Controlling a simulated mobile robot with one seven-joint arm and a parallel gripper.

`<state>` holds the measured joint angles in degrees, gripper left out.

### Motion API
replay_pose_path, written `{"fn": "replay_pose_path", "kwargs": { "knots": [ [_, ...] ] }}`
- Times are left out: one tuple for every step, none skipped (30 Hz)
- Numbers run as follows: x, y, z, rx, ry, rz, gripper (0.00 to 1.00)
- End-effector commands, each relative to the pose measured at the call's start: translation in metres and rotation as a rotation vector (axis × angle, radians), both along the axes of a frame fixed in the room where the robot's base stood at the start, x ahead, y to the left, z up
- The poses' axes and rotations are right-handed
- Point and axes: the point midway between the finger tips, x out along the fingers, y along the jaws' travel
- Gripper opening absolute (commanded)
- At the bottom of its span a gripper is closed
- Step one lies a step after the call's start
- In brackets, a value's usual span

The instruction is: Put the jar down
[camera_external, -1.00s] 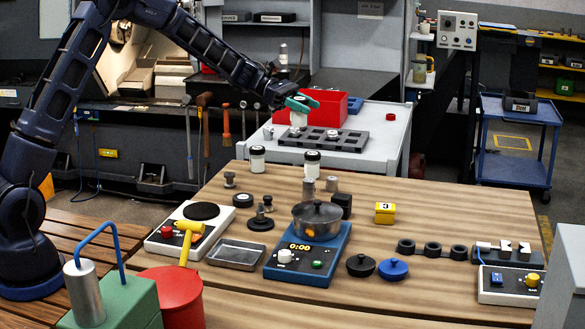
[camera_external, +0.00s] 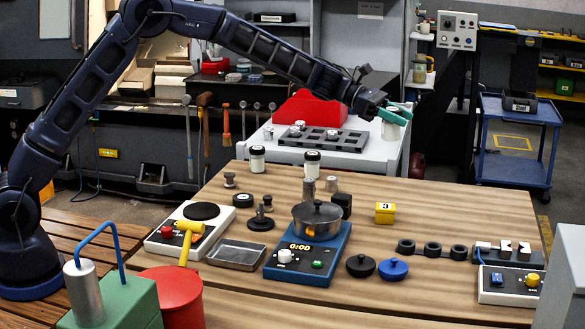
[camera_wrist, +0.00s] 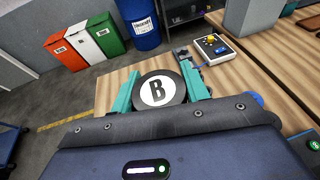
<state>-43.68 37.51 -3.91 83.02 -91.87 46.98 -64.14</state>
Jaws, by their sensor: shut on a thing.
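The jar (camera_wrist: 158,90) shows in the wrist view as a round black lid with a white disc and the letter B. The teal fingers of my gripper (camera_wrist: 160,92) are on both sides of it, shut on it. In the external view my gripper (camera_external: 395,115) is in the air near the right end of the white side bench (camera_external: 375,165), beyond the wooden table (camera_external: 400,213). The jar's underside is hidden in the wrist view, so its height is unclear there.
Two white jars with dark lids (camera_external: 257,158) (camera_external: 312,164) stand on the table's far left part. A grey rack (camera_external: 322,138) and a red bin (camera_external: 312,108) are on the side bench. A pot (camera_external: 317,218) sits on a blue scale-like unit. The table's far right is clear.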

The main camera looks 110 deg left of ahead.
Motion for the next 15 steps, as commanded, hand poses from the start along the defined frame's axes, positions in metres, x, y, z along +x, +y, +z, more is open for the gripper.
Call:
{"fn": "replay_pose_path", "kwargs": {
  "knots": [
    [0.000, 0.000, -0.012, -0.004, 0.004, 0.001, 0.21],
    [-0.001, 0.000, -0.019, -0.004, 0.004, 0.000, 0.21],
    [-0.001, 0.000, -0.028, -0.004, 0.004, 0.001, 0.21],
    [-0.001, 0.000, -0.034, -0.004, 0.004, 0.000, 0.21],
    [-0.001, 0.000, -0.041, -0.005, 0.004, 0.000, 0.21],
    [-0.001, 0.000, -0.050, -0.004, 0.004, 0.000, 0.21],
    [0.000, 0.000, -0.056, -0.005, 0.003, 0.001, 0.21],
    [-0.001, 0.000, -0.062, -0.004, 0.003, -0.001, 0.21],
    [-0.001, 0.000, -0.071, -0.004, 0.004, -0.001, 0.21],
    [-0.001, 0.000, -0.078, -0.005, 0.003, 0.001, 0.21],
    [-0.001, 0.000, -0.085, -0.004, 0.004, -0.001, 0.21],
    [-0.001, 0.000, -0.093, -0.004, 0.004, -0.001, 0.21],
    [-0.001, 0.000, -0.099, -0.003, 0.004, 0.000, 0.21],
    [-0.001, 0.000, -0.105, -0.005, 0.003, 0.001, 0.21],
    [-0.001, 0.000, -0.113, -0.003, 0.004, 0.000, 0.21]
  ]
}}
